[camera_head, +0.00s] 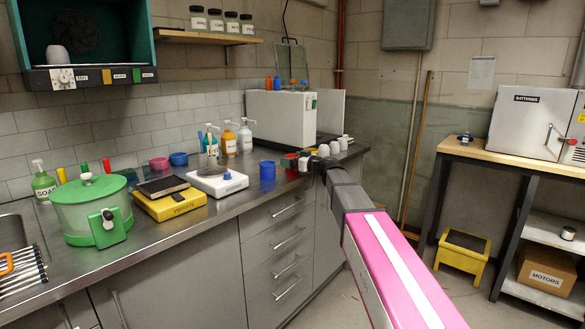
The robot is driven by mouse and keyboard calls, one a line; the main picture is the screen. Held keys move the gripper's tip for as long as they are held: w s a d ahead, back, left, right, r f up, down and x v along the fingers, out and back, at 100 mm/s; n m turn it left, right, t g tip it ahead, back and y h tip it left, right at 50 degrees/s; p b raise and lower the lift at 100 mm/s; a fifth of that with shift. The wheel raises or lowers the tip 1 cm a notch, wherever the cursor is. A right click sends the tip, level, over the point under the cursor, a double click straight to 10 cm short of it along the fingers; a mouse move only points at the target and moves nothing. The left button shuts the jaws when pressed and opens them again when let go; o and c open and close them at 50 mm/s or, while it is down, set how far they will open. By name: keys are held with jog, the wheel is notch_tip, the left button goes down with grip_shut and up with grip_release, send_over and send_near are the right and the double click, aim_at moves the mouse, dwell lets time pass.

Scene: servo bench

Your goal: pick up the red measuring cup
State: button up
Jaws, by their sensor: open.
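A reddish-pink cup (158,164) stands towards the back of the counter, left of a blue cup (178,159). My gripper (297,163) is open at the end of my pink arm, over the counter's right part, well to the right of the reddish-pink cup. Small red and green patches show at the gripper; I cannot tell whether they belong to it or to things behind it.
A white scale (217,184), yellow box (169,204) and green pot (92,210) stand in front of the cups. Pump bottles (229,139) and a blue mug (267,170) stand between the cups and my gripper. A white machine (281,119) is behind it.

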jog(key=c, duration=1)
jog(key=shift+r, duration=0.1)
jog(key=v, duration=1.7)
jog(key=w+d+f+m+t+h, duration=0.3)
jog(key=d+m+t+h, duration=0.1)
jog(key=t+h, duration=0.1)
jog(key=w+d+r+m+t+h, duration=0.2)
jog(key=d+r+m+h, duration=0.3)
jog(key=r+h, duration=0.5)
jog(key=shift+d+m+t, duration=0.4)
jog(key=shift+m+t, duration=0.2)
jog(key=shift+m, duration=0.6)
